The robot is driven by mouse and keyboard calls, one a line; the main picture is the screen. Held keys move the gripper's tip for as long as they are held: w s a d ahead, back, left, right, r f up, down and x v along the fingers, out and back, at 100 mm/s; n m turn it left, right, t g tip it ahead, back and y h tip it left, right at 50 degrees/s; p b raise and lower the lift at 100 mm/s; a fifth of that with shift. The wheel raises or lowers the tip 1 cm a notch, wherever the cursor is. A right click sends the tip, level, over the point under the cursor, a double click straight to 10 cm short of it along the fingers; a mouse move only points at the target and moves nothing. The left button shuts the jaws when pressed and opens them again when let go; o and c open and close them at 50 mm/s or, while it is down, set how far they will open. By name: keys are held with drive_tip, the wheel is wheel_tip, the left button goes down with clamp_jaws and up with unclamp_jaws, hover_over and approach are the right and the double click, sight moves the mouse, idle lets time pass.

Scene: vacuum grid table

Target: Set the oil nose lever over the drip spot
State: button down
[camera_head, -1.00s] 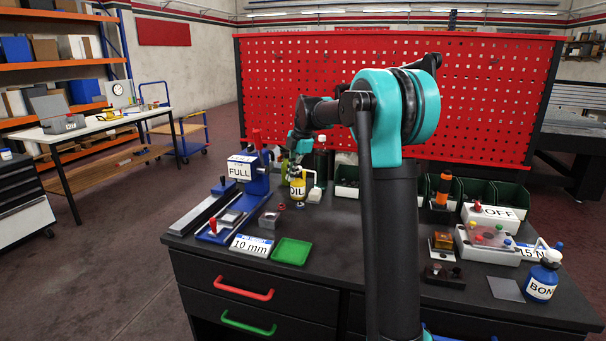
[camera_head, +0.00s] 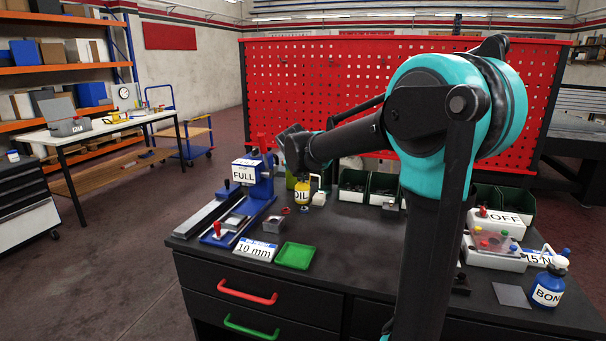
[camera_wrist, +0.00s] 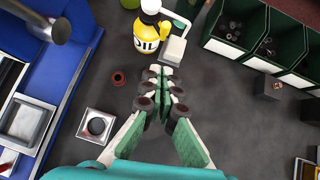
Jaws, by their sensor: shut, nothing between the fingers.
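The yellow oil bottle (camera_wrist: 147,38), labelled OIL, has a black neck and a white top. It stands at the top of the wrist view and on the bench in the head view (camera_head: 301,195). A white angled piece with a pale block (camera_wrist: 174,47) is at its right; whether this is the nose lever I cannot tell. My gripper (camera_wrist: 161,82) is shut and empty, its fingertips just below the block in the picture and apart from the bottle. No drip spot is clearly marked. A small red ring (camera_wrist: 119,78) and a square metal block with a round hole (camera_wrist: 96,124) lie left of my fingers.
A blue press fixture labelled FULL (camera_head: 246,185) stands left of the bottle. Green bins (camera_wrist: 236,27) line the back right. A green tray (camera_head: 295,256) lies at the front.

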drive_tip(key=w+d+f, duration=0.1)
drive_tip(key=w+f, duration=0.2)
drive_tip(key=w, duration=0.4)
drive_tip(key=shift+d+f, duration=0.15)
drive_tip(key=shift+d, duration=0.25)
drive_tip(key=shift+w, duration=0.1)
drive_tip(key=shift+w+d, duration=0.45)
drive_tip(key=shift+d, duration=0.2)
drive_tip(key=shift+a, duration=0.15)
